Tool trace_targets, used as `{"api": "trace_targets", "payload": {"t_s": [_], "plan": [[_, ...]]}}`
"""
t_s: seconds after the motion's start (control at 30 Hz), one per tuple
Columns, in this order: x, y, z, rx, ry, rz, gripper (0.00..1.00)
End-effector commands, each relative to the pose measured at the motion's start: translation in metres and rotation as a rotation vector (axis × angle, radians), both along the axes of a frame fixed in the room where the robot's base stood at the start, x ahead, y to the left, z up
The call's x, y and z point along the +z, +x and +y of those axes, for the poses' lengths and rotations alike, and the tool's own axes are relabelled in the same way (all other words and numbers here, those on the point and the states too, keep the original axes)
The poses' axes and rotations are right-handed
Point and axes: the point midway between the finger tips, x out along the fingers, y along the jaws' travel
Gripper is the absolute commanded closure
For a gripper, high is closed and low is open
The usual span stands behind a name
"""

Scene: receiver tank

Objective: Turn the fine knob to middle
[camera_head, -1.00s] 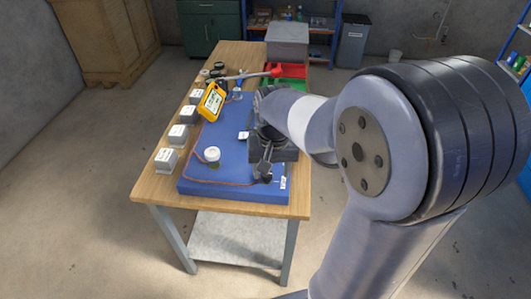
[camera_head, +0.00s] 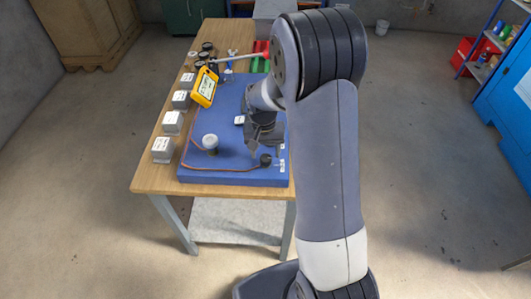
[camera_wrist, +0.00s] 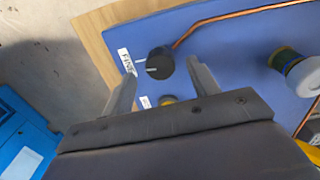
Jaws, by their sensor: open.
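The fine knob (camera_wrist: 160,63) is a round black knob with a white pointer line on the blue panel (camera_wrist: 235,45). The pointer faces left in the wrist view, roughly toward a white mark beside the label reading FINE (camera_wrist: 127,62). My gripper (camera_wrist: 162,69) is open, with one finger on each side of the knob and visible gaps between; I cannot tell how far above it the tips are. In the head view the knob (camera_head: 265,159) shows near the panel's front right corner, just below my gripper (camera_head: 261,149).
A white-topped round part (camera_head: 210,143) stands on the panel, with a copper line along the front. A yellow meter (camera_head: 204,87) and several labelled blocks (camera_head: 162,149) are at the left. In the wrist view a yellowish round part (camera_wrist: 168,100) is partly hidden by my gripper.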

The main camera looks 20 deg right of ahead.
Motion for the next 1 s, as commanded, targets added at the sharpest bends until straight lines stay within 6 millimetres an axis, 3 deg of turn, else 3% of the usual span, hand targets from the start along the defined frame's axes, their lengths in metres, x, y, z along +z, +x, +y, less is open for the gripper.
{"api": "trace_targets", "payload": {"t_s": [0.2,0.53,1.0], "plan": [[-0.019,0.0,-0.001,0.0,0.0,-0.001,0.43],[-0.022,0.0,-0.001,0.0,0.0,-0.001,0.44],[-0.021,0.0,-0.001,0.0,-0.001,-0.002,0.83]]}}
